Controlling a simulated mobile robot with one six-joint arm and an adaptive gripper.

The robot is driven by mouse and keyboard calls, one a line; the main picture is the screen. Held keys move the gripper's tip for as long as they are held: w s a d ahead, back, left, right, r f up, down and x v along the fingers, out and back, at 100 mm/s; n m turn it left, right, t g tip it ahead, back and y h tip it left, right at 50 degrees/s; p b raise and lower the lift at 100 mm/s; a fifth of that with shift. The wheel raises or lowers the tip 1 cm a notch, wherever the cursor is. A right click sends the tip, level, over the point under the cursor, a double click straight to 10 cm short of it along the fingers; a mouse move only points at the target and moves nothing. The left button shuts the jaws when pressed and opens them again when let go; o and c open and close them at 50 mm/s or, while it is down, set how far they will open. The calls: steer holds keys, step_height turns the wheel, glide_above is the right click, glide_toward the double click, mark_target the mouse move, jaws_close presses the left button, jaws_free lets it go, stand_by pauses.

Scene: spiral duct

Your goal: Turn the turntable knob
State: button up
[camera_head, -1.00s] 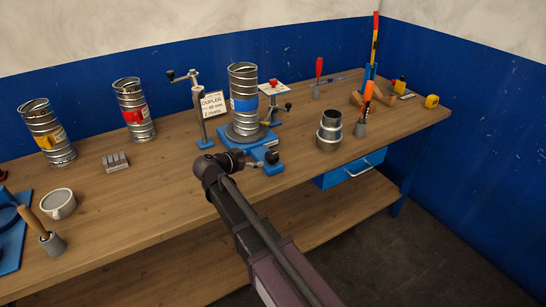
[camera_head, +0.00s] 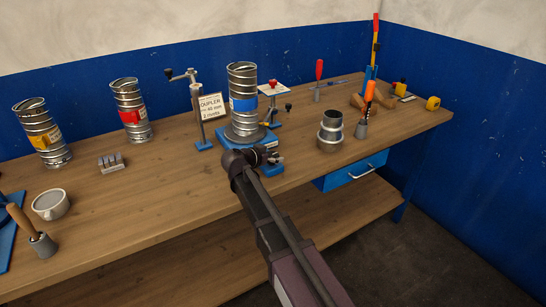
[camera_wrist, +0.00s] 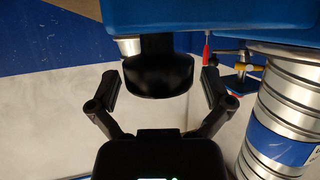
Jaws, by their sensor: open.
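The turntable is a blue base (camera_head: 240,150) with a grey disc (camera_head: 236,137), bearing an upright spiral metal duct with a blue band (camera_head: 243,88). In the wrist view, the black knob (camera_wrist: 158,76) sits below the blue base (camera_wrist: 215,15), against the picture's orientation. The duct (camera_wrist: 283,120) fills the right side there. My gripper (camera_wrist: 160,84) is open, with one finger on each side of the knob and visible gaps between. In the head view my gripper (camera_head: 257,156) is at the base's front and hides part of it.
A post with a crank (camera_head: 198,110) and a sign (camera_head: 211,106) stand just left of the turntable. A red-knobbed stand (camera_head: 271,103) is behind it. A metal coupler (camera_head: 330,130) stands right.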

steer(key=c, duration=1)
steer(key=shift+d, duration=0.15)
steer(key=shift+s+n+y, duration=0.1)
steer(key=shift+n+y, duration=0.3)
steer(key=n+t+y, duration=0.2)
steer(key=n+y, duration=0.1)
steer(key=shift+a+n+t+y, duration=0.2)
steer(key=shift+n+t+y, duration=0.2)
steer(key=shift+n+y, duration=2.5)
steer(key=shift+y, duration=0.6)
